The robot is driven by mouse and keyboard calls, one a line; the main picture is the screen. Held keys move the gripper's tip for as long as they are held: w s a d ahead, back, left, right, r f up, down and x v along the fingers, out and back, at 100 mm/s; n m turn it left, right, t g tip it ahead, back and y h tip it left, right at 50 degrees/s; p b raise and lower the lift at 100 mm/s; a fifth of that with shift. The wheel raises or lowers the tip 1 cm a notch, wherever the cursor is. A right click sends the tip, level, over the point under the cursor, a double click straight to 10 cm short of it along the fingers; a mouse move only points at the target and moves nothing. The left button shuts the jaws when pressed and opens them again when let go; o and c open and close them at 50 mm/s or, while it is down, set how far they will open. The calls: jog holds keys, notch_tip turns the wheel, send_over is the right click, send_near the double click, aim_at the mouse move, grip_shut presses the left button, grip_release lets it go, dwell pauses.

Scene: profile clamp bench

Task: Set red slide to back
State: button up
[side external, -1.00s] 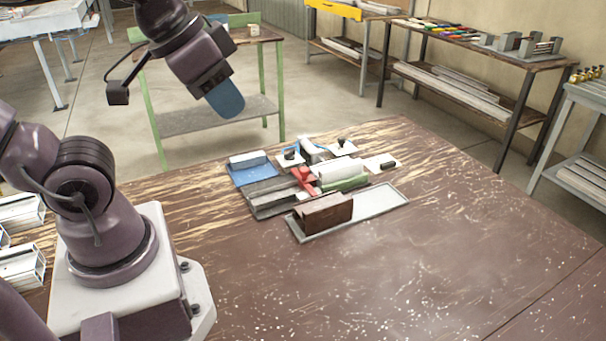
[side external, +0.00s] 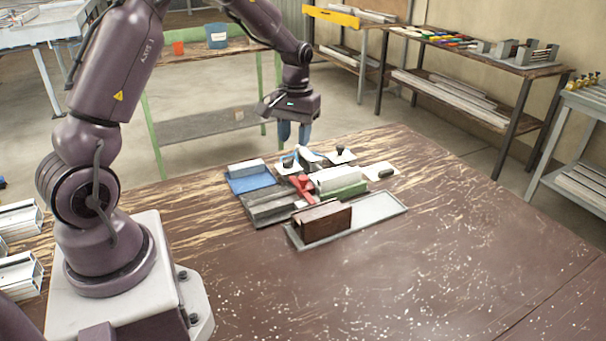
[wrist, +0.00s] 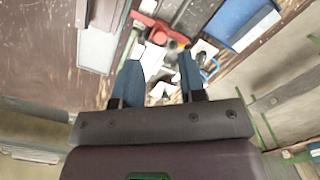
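The red slide (side external: 303,188) sits in the middle of the clamp fixture, between a grey rail block (side external: 270,207) on its left and a white block (side external: 335,178) on its right. In the wrist view the red slide (wrist: 157,31) shows just beyond the fingertips, partly blocked by other parts. My gripper (side external: 293,138) points down above the far side of the fixture, clear of the slide. In the wrist view its two blue fingers (wrist: 160,68) are apart with nothing held between them.
A brown block (side external: 322,222) stands in a grey tray (side external: 380,208) on the near side. A blue tray (side external: 248,184) with a grey block lies left. White plates with black knobs (side external: 341,152) stand behind. The table's front and right are clear.

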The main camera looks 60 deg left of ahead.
aim_at(303, 177)
jog(key=shift+n+t, duration=0.3)
jog(key=shift+n, duration=0.3)
jog(key=w+f, duration=0.1)
jog(key=f, duration=0.3)
jog(key=w+a+f, duration=0.1)
jog(key=f, duration=0.3)
jog(key=w+f, duration=0.1)
jog(key=f, duration=0.3)
jog(key=shift+a+f, duration=0.3)
jog(key=shift+a, duration=0.05)
